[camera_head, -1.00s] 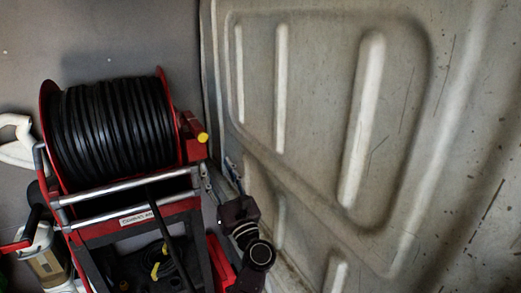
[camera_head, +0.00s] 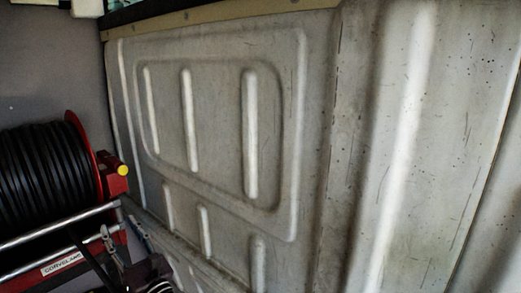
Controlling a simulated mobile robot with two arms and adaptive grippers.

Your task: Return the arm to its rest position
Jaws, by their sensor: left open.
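My left gripper (camera_head: 121,232) shows low at the left of the head view, in front of the right end of the hose reel's frame. Its two thin fingers point up and stand apart, with nothing seen between them. The dark wrist of my left arm (camera_head: 150,274) is below the fingers and is cut off by the bottom edge. The rest of that arm is out of the picture. My right gripper is not in view.
A red reel (camera_head: 88,150) wound with black hose (camera_head: 42,178) stands at the left, with a silver bar (camera_head: 60,228) and a label (camera_head: 61,264) below. A ribbed, scratched metal wall panel (camera_head: 220,130) fills the middle and right. A grey wall (camera_head: 55,75) is behind the reel.

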